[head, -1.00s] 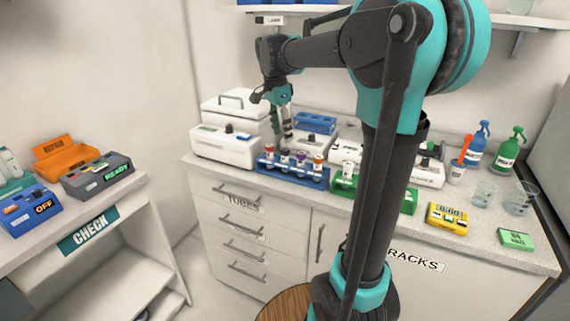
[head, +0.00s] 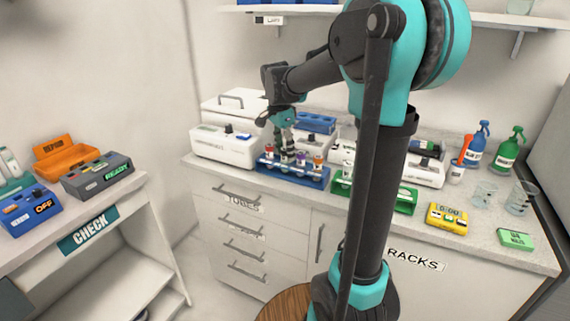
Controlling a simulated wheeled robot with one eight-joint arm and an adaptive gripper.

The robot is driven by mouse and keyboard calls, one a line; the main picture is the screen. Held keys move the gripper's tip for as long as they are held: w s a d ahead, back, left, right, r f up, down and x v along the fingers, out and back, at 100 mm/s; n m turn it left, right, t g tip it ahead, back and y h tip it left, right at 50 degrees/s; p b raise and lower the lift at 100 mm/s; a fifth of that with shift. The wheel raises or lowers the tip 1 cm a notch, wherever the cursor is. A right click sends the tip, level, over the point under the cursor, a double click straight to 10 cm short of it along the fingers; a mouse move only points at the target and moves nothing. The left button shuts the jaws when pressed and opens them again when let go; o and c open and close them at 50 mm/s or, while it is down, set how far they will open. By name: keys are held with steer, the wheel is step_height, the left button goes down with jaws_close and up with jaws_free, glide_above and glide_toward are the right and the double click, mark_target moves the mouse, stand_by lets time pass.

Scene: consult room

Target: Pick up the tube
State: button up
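A blue rack (head: 312,181) stands on the counter and holds several upright tubes with coloured caps. One red-capped tube (head: 269,154) is at its left end. A purple-capped tube (head: 301,158) and an orange-capped tube (head: 318,162) are further right. My gripper (head: 287,154) points down over the left-middle part of this rack, its fingertips at about cap height. The fingers hide part of a tube there. The picture is too small to tell whether the fingers are open or closed on that tube.
A white machine (head: 224,146) stands left of the rack. A green rack (head: 405,200) and another blue rack (head: 315,123) are close by. A yellow device (head: 447,217), beakers and spray bottles (head: 508,150) stand to the right. Shelves hang above.

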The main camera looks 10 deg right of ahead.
steer(key=c, duration=0.9)
steer(key=shift+r, duration=0.15)
